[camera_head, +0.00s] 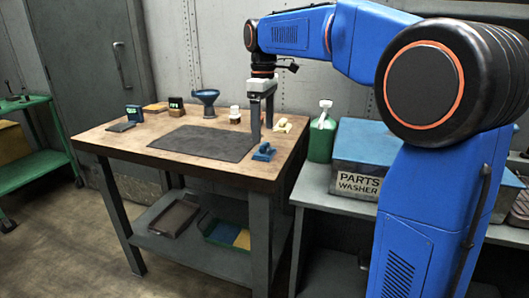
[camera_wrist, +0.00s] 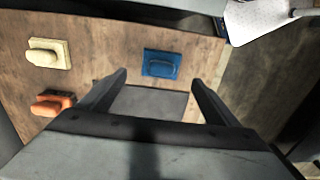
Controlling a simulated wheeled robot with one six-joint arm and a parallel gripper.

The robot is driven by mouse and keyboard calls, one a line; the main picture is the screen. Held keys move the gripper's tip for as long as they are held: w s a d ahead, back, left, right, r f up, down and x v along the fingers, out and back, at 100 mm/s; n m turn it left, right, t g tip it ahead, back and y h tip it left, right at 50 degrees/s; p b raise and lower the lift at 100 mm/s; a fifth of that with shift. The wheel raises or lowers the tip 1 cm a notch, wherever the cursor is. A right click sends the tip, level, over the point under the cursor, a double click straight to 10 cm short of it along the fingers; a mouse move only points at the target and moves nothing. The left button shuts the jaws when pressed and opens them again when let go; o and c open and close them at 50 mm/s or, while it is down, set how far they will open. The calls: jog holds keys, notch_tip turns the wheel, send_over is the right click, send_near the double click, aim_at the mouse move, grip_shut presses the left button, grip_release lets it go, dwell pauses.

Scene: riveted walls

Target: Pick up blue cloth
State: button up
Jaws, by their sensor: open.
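The blue cloth (camera_head: 263,152) lies near the front right edge of the wooden workbench, beside the dark mat. In the wrist view the blue cloth (camera_wrist: 161,63) is a small folded piece with a raised ridge on top, flat on the wood. My gripper (camera_head: 262,135) points down above the bench, close to the cloth and apart from it. Its two fingers are spread and empty. In the wrist view the cloth appears just beyond the gap between the fingertips (camera_wrist: 158,78).
A cream folded piece (camera_wrist: 48,53) and an orange piece (camera_wrist: 52,103) lie left of the cloth in the wrist view. The dark mat (camera_head: 205,143) covers the bench middle. A green jug (camera_head: 321,139) and parts washer (camera_head: 375,150) stand right.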

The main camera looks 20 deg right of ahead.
aim_at(265, 143)
jog(key=shift+s+d+f, duration=0.1)
jog(key=shift+f, duration=1.5)
jog(key=shift+s+d+f, duration=0.1)
jog(key=shift+f, duration=1.5)
jog(key=c, duration=1.1)
